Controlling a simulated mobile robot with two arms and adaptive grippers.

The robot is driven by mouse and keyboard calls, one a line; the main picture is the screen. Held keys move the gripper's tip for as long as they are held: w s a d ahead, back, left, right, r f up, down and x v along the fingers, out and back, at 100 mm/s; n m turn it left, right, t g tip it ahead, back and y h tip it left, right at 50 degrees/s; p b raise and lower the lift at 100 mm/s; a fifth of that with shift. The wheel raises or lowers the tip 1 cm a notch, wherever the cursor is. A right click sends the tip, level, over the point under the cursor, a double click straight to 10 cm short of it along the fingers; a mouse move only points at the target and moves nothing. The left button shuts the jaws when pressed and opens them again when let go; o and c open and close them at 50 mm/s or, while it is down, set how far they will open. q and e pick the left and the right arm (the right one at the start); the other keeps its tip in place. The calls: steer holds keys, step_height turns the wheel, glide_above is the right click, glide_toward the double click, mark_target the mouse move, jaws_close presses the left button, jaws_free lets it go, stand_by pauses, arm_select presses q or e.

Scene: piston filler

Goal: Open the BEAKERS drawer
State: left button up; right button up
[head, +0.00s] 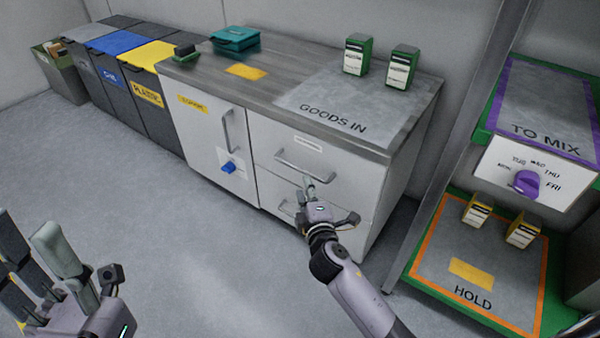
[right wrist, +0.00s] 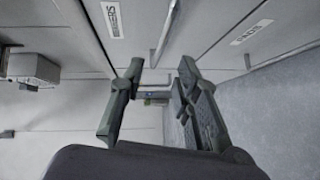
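The BEAKERS drawer (head: 322,154) is the upper drawer at the right end of the counter; it looks shut. Its partly legible label (right wrist: 113,18) shows in the right wrist view. Its bar handle (head: 303,166) also shows there (right wrist: 164,35), in line with the gap between my right fingers. My right gripper (head: 310,184) is open in front of the drawers, just below the handle's right part. Its spread fingers show in the wrist view (right wrist: 155,90). I cannot tell whether they touch the handle. My left gripper (head: 38,240) is open and empty at lower left, away from the counter.
A lower drawer's handle (head: 285,209) is partly visible behind my right gripper. A shelf rack (head: 432,180) stands at right. Bins (head: 146,93) line the back left. The floor (head: 190,240) before the counter is clear.

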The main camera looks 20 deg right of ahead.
mark_target(300, 170)
steer(key=shift+w+d+f+b, duration=0.25)
steer(key=shift+w+b, duration=0.2)
steer(key=shift+w, duration=1.1)
steer(key=shift+w+d+f+b, duration=0.15)
steer(key=shift+w+b, duration=0.25)
steer(key=shift+w, duration=1.1)
steer(key=shift+w+d+f+b, duration=0.15)
steer(key=shift+w+f+b, duration=0.25)
steer(key=shift+w, duration=1.15)
steer(key=shift+r, duration=0.1)
jaws_close()
